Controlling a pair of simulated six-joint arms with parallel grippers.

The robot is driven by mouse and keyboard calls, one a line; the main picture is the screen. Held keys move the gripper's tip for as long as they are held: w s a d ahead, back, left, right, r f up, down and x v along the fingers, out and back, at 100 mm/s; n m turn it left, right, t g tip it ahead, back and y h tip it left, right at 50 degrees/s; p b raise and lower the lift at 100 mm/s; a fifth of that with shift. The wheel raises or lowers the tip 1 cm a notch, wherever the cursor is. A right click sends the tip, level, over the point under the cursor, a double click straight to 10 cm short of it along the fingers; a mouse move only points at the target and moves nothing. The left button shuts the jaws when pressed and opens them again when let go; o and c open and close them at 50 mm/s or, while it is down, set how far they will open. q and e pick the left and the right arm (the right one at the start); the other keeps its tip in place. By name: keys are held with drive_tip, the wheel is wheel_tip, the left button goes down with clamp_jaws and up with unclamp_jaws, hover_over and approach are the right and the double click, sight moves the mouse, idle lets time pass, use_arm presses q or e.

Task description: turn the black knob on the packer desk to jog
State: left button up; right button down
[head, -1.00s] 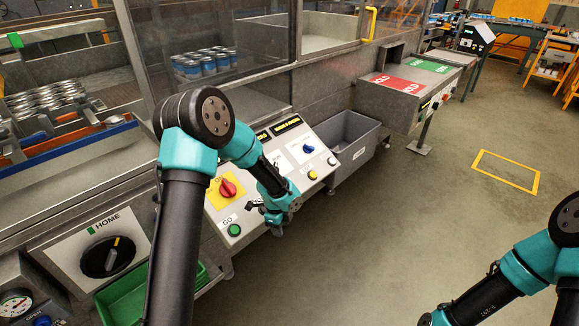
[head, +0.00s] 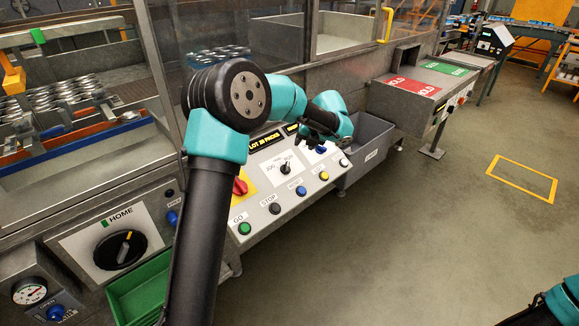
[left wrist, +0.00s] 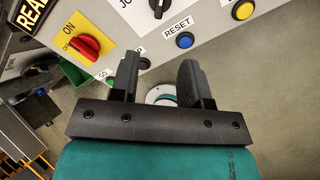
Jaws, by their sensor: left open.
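The small black knob (head: 285,169) sits on a white plate on the sloped packer desk (head: 262,222). In the left wrist view the knob (left wrist: 160,8) is at the top edge, partly cut off, beside lettering that starts "JO". Which way its pointer faces is hard to read. My left gripper (head: 318,132) hangs over the desk's far end, up and right of the knob in the head view. In the left wrist view it (left wrist: 160,72) is open and empty, with the knob beyond its fingertips and not between them. My right gripper is out of view.
A red switch on yellow (head: 240,187) and several push buttons, including green (head: 244,228) and blue RESET (left wrist: 184,40), crowd the desk. A larger black HOME knob (head: 120,249) is on a separate panel. A grey bin (head: 368,142) stands beyond the desk.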

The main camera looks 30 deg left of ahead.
sight(288, 166)
use_arm(q)
drive_tip(key=shift+f, duration=0.15)
drive_tip(key=x, duration=1.7)
drive_tip(key=shift+w, duration=0.1)
drive_tip(key=shift+c, duration=0.2)
clamp_jaws()
